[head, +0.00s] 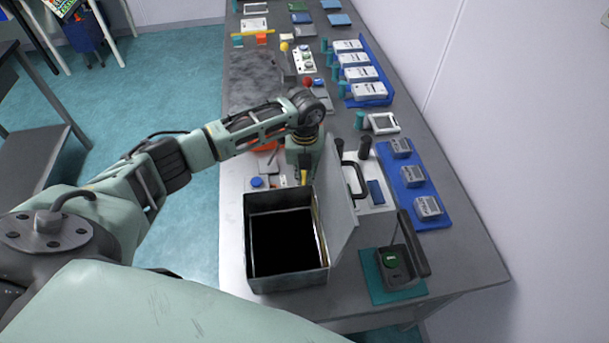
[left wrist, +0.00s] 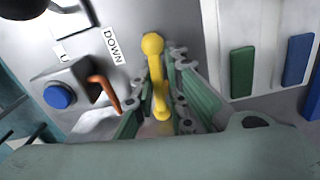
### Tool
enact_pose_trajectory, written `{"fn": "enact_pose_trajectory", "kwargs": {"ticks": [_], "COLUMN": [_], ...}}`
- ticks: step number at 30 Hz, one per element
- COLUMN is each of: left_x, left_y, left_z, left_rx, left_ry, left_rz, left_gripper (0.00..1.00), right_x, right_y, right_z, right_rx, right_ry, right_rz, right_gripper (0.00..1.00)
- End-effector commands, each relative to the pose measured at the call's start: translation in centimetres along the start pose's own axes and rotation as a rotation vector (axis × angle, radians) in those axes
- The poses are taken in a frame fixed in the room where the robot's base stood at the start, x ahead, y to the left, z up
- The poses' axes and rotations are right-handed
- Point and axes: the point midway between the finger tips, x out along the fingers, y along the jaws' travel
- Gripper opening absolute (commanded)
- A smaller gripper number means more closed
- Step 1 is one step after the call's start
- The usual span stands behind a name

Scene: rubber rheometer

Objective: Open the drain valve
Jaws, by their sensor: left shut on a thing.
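A yellow lever (left wrist: 155,75) with a rounded end, which looks like the drain valve's handle, stands between the fingers of my left gripper (left wrist: 165,108) in the left wrist view. The gripper is shut on it, and the rounded end sticks out past the fingers. In the head view my left gripper (head: 304,172) points down just behind the open metal box, and a bit of yellow (head: 304,178) shows at it. The valve's body is hidden. My right gripper is not in view.
An orange-brown bent handle (left wrist: 103,88) and a blue button (left wrist: 58,96) sit left of the lever, near a DOWN label (left wrist: 113,46). The open metal box (head: 270,283) stands in front, its lid (head: 338,205) raised. Blue trays (head: 412,190) line the bench's right side.

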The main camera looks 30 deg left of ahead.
Motion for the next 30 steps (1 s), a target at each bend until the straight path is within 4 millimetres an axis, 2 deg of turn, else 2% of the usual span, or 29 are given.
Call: {"fn": "enact_pose_trajectory", "kwargs": {"ticks": [9, 19, 20, 24, 30], "left_x": [0.01, -0.11, -0.11, -0.09, -0.06], "left_y": [0.18, 0.23, 0.23, 0.20, 0.11], "left_z": [0.16, 0.18, 0.18, 0.16, 0.10], "left_rx": [-0.145, -0.167, -0.167, -0.165, -0.163], "left_ry": [-0.002, -0.002, -0.002, -0.002, -0.001], "left_rz": [0.003, 0.003, 0.004, 0.003, 0.002], "left_gripper": [0.00, 0.00, 0.15, 0.27, 0.28], "right_x": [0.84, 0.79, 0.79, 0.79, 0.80], "right_y": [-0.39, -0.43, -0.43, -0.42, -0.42], "right_z": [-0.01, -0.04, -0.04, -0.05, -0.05], "right_rx": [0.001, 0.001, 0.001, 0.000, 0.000], "right_ry": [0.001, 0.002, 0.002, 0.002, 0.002], "right_rz": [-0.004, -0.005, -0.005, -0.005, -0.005], "right_gripper": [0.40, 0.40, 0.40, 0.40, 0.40]}}
